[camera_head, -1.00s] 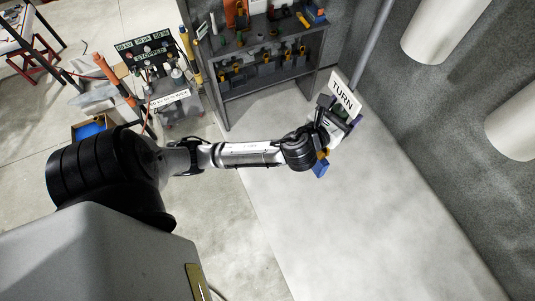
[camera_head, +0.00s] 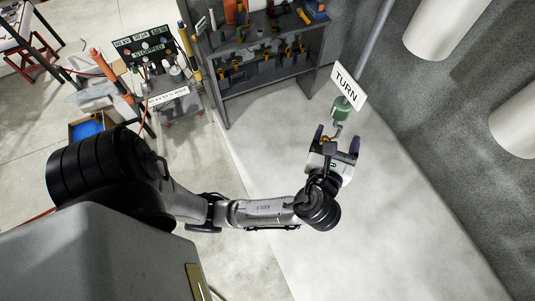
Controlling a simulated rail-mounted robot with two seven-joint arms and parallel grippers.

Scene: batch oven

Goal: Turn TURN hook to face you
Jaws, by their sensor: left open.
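The white TURN sign (camera_head: 347,86) hangs at the end of a grey pole, right of centre. Just below it is a green cylindrical piece (camera_head: 342,109), with a small thin hook (camera_head: 336,130) under it. My left gripper (camera_head: 337,138) is below the green piece with its two dark purple fingers spread apart. The hook's lower end appears close to or between the fingers; I cannot tell whether they touch. The gripper is open. My right gripper is not in view.
A grey shelf (camera_head: 268,83) with tools and small parts stands at the back. Large white cylinders (camera_head: 447,25) lie along the grey wall at the right. The pale floor below the gripper is clear.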

